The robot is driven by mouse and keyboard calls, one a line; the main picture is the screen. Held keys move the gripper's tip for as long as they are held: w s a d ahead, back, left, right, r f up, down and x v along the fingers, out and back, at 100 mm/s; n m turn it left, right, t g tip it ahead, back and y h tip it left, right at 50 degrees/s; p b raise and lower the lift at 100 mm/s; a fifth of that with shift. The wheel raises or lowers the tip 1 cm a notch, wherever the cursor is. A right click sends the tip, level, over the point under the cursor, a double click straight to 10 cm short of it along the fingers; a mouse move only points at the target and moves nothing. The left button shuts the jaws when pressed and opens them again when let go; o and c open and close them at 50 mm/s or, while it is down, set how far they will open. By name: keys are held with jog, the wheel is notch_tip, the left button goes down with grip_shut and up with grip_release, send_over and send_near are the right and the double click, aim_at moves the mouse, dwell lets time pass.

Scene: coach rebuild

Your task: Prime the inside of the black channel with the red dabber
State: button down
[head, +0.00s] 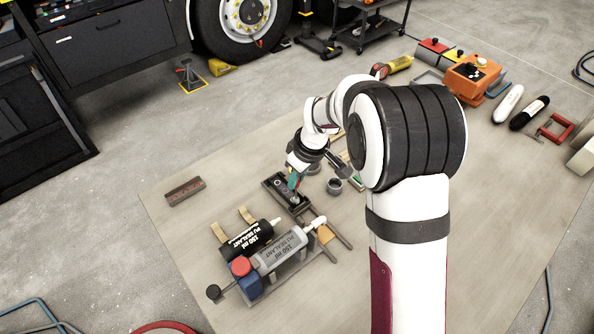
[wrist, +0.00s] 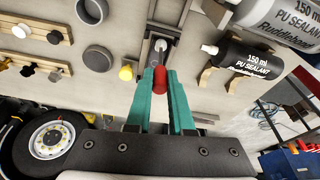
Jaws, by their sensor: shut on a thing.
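My gripper (head: 293,183) is low over the black channel (head: 271,184) near the middle of the board. In the wrist view its teal fingers (wrist: 160,80) are closed around the red dabber (wrist: 160,79). A grey round end (wrist: 160,45) shows just beyond the red part, over the channel (wrist: 154,31). I cannot tell whether the dabber touches the channel's inside. The channel's near part is hidden behind the dabber and fingers.
Sealant cartridges (head: 280,252) lie in holders in front of the channel. A small grey cup (head: 334,186) stands right of it, and a yellow cap (wrist: 126,72) shows beside the fingers. A brown bar (head: 184,190) lies left; the board between is clear.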

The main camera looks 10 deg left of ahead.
jog(key=shift+w+a, duration=3.25)
jog(key=w+a+v, duration=0.1)
jog(key=v, duration=0.6)
jog(key=shift+a+r, duration=0.15)
jog(key=shift+r, duration=0.45)
